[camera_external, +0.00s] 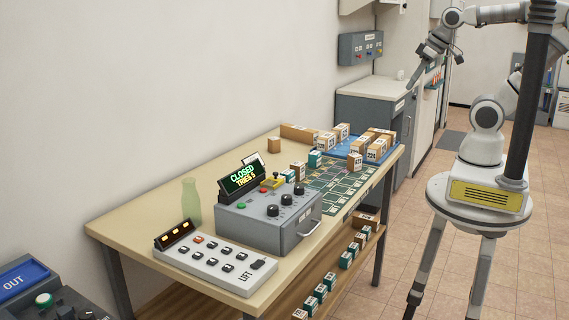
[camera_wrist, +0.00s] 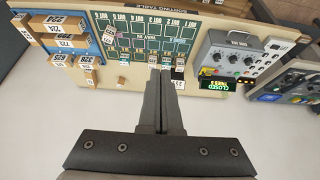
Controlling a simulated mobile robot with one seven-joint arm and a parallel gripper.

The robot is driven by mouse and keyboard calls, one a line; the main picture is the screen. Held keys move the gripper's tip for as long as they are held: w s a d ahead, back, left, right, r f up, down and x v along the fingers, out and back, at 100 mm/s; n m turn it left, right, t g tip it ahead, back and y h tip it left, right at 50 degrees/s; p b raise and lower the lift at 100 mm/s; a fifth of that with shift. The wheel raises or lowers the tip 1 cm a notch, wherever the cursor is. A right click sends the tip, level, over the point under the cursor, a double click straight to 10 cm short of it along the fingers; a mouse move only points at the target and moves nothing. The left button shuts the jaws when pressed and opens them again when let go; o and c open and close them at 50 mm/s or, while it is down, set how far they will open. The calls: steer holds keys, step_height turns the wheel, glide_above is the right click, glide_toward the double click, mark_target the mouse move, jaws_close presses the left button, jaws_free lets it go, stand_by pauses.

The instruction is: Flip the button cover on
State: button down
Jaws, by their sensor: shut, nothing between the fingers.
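A grey control box (camera_external: 268,222) stands on the sorting table, with a "CLOSED" display (camera_external: 243,176), black knobs, a red and a green button, and a small raised yellow piece (camera_external: 277,181). I cannot tell for certain whether the yellow piece is the button cover, or its position. In the wrist view the control box (camera_wrist: 236,52) is upside down at the upper right. My gripper (camera_external: 409,86) is high beyond the table's far right end, apart from the box. In the wrist view my gripper (camera_wrist: 160,69) is shut and empty, its fingers together.
A white lift keypad (camera_external: 214,263) lies in front of the control box. A green bottle (camera_external: 191,201) stands behind it. Small boxes and a blue tray (camera_external: 375,151) fill the table's far end. A grey button box (camera_external: 361,48) hangs on the wall.

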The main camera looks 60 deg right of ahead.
steer(key=w+a+f+n+g+h+b, duration=0.1)
steer(key=w+a+f+b, duration=0.2)
steer(key=w+a, duration=0.45)
steer(key=w+a+f+n+b, duration=0.15)
steer(key=w+a, duration=0.25)
steer(key=w, duration=0.7)
steer(key=w+a+f+n+t+h+b, duration=0.15)
steer(key=w+a+f, duration=0.25)
steer(key=a+f, duration=0.45)
steer(key=w+a+f+b, duration=0.3)
steer(key=w+a+f, duration=0.15)
steer(key=a, duration=0.65)
glide_toward(272, 180)
steer(key=a+f, duration=0.2)
steer(key=shift+w+a+f, duration=0.1)
steer(key=shift+a+f, duration=0.05)
steer(key=shift+a, duration=0.1)
steer(key=w+d, duration=0.1)
steer(key=w+d+f+p, duration=0.1)
steer(key=d, duration=0.1)
steer(key=shift+d+f, duration=0.2)
steer(key=shift+f, duration=0.05)
